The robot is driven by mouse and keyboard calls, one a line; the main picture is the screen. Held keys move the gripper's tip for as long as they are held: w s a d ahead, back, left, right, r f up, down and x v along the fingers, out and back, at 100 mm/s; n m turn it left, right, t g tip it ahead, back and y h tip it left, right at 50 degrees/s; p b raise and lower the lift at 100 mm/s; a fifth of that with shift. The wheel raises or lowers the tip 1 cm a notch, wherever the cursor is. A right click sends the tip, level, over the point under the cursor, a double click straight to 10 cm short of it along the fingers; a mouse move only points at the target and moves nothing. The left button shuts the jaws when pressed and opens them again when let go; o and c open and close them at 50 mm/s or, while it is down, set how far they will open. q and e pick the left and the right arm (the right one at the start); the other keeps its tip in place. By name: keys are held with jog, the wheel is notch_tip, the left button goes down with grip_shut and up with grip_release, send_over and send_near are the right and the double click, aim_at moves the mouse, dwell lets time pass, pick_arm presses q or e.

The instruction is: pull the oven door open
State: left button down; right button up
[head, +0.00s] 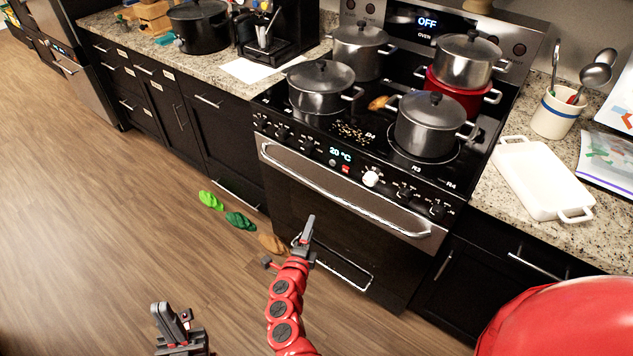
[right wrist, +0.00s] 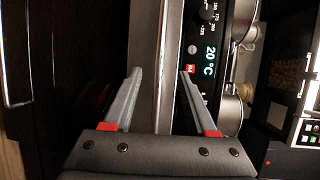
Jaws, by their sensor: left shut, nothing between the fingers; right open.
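The oven door (head: 345,222) is the dark front panel of the stove, and it looks shut. Its long silver handle (head: 345,192) runs across the top of the door, below the control panel. My right gripper (head: 308,229) is in front of the door, appearing lower than the handle in the head view. In the right wrist view its two fingers (right wrist: 160,88) are open, with the pale handle bar (right wrist: 170,60) seen between them; contact cannot be told. My left gripper (head: 173,322) is shut and empty, low over the floor, away from the oven.
Several pots, including one steel pot (head: 428,124), stand on the stovetop. A white baking dish (head: 545,180) lies on the right counter. Green slippers (head: 240,220) and a brown pair (head: 272,243) lie on the floor left of the oven. The wooden floor (head: 110,200) at left is clear.

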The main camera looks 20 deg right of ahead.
send_near(324, 192)
jog(key=w+d+f, duration=0.1)
jog(key=w, duration=0.2)
jog(key=shift+b+x, duration=1.4)
jog(key=shift+x, duration=2.55)
jog(key=shift+s+d+f, duration=0.1)
jog(key=shift+s+f, duration=0.05)
jog(key=shift+c, duration=0.4)
grip_shut()
